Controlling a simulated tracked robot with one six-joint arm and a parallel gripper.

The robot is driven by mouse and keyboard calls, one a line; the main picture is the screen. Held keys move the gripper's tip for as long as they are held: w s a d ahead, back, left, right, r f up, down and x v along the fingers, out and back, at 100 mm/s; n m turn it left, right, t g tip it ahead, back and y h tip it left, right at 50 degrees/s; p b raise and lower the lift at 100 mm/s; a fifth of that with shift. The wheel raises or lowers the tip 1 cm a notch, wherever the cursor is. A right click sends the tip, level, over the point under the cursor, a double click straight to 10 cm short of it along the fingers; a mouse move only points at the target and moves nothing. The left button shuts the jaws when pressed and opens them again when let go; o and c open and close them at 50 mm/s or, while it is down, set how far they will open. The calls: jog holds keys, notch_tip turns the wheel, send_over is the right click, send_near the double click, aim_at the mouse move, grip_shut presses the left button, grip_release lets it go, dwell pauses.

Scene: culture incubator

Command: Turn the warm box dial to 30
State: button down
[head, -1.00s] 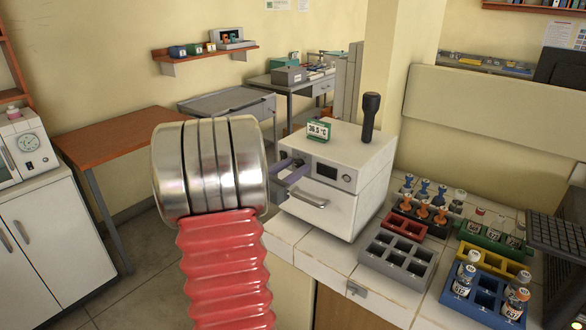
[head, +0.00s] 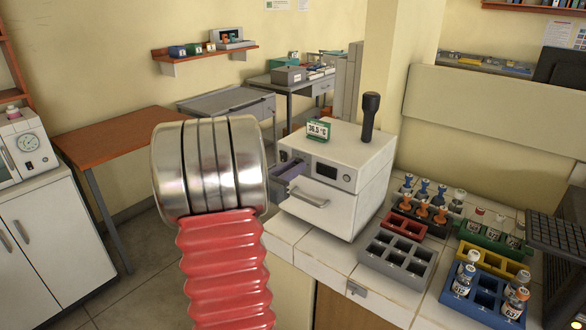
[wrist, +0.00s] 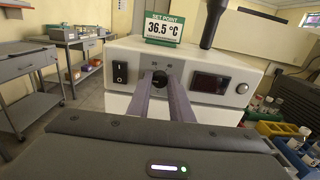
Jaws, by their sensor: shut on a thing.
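The warm box (head: 335,188) is a white box on the tiled bench, and its front shows in the wrist view (wrist: 215,60). Its black dial (wrist: 160,78) sits on the front panel between a rocker switch and a dark display. My gripper (wrist: 162,84) has its two purple-grey fingers on either side of the dial, shut on it. In the head view my gripper (head: 290,167) reaches the upper left of the box front and hides the dial. Small scale numbers show above the dial; the pointer is too small to read.
A green-framed sign (wrist: 162,29) on the box reads "SET POINT 36.5 °C". A black-handled tool (head: 370,117) stands upright on top. A grey rack (head: 395,258) and several vial racks lie to the right. A drawer handle (head: 309,198) juts out below the panel.

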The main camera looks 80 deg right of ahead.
jog(key=c, duration=1.6)
grip_release()
jog(key=v, duration=1.3)
jog(key=shift+w+a, duration=0.2)
jog(key=shift+a, duration=0.15)
